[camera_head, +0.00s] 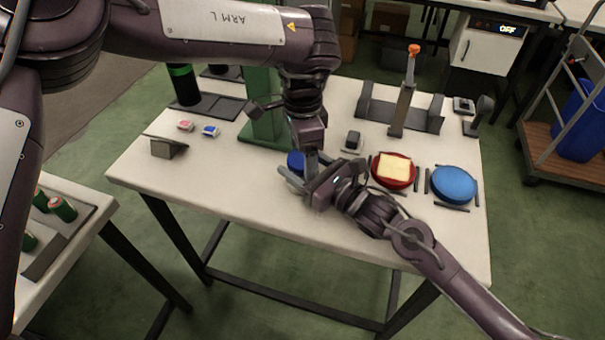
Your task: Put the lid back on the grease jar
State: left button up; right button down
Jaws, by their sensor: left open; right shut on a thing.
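A small blue thing (296,161) shows at the middle of the table, partly hidden by my grippers; I cannot tell whether it is the grease jar or its lid. My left gripper (311,168) points down just right of it, open, its fingertips largely hidden by the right gripper. My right gripper (287,179) reaches in from the right, low over the table in front of the blue thing. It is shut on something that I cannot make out. Jar and lid cannot be told apart here.
A green post (262,110) stands behind the grippers. To the right are a red dish (407,181) with a yellow pad (393,167) and a blue disc (454,184). A grey stand (403,108) with an orange-tipped upright is at the back. The table's (215,185) front left is clear.

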pick_arm(q)
notch_tip(320, 180, up, 4)
jog(key=shift+r, duration=0.1)
jog(key=shift+c, duration=0.9)
jog(key=shift+d+r+n, duration=0.2)
jog(key=shift+n, duration=0.2)
jog(key=shift+c, duration=0.2)
notch_tip(320, 180, up, 2)
jog(key=n, duration=0.4)
jog(key=shift+w+r+n, duration=0.1)
jog(key=shift+r+n, duration=0.1)
jog(key=shift+n, duration=0.1)
jog(key=shift+a+r+n, duration=0.15)
jog(key=shift+r+n, duration=0.2)
jog(key=shift+n, duration=0.25)
